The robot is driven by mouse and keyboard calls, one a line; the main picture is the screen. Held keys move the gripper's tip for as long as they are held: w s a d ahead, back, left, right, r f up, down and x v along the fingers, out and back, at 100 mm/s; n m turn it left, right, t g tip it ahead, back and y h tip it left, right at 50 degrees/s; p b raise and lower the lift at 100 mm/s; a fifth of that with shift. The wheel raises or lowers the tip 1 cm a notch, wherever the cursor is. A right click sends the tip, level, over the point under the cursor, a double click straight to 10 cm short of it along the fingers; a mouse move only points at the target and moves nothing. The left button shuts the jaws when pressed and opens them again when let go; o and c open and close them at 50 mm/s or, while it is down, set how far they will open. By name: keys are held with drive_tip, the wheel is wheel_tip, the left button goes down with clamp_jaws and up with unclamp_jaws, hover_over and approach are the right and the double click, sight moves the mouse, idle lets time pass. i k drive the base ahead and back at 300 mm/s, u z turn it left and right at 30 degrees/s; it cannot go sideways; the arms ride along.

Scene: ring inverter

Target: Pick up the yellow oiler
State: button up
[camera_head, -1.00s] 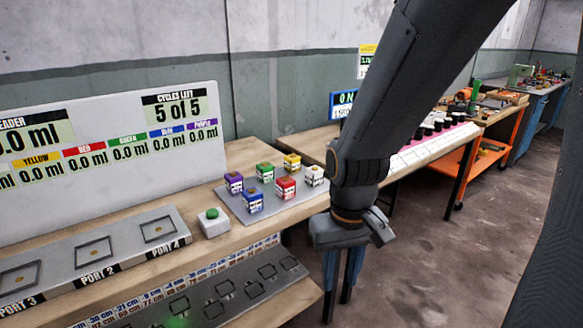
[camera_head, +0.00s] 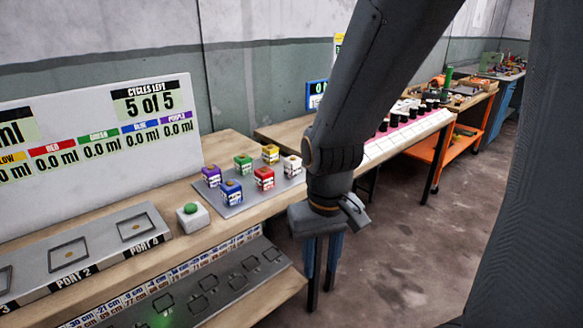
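The yellow oiler (camera_head: 270,156) is a small yellow cube with a pale label and a brownish top. It stands at the back of a grey plate (camera_head: 237,206) on the wooden bench, between a green cube and a white cube. My gripper (camera_head: 319,296) hangs fingers down, to the right of the plate and in front of the bench edge. Its two fingers are apart, with a narrow gap and nothing between them. It is clear of the oiler, and nothing covers the oiler.
Purple (camera_head: 211,176), green (camera_head: 243,164), blue (camera_head: 231,192), red (camera_head: 263,179) and white (camera_head: 292,165) cubes stand close around it. A green button box (camera_head: 192,215) and a port panel (camera_head: 110,245) lie left. A lower shelf (camera_head: 265,308) juts out below.

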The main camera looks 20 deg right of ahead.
sight(271, 153)
drive_tip(key=z, duration=0.35)
drive_tip(key=k, duration=0.4)
drive_tip(key=z, duration=1.05)
drive_tip(key=i, duration=1.35)
drive_tip(key=u, duration=1.3)
drive_tip(key=i, duration=0.85)
drive_tip(key=u, duration=0.9)
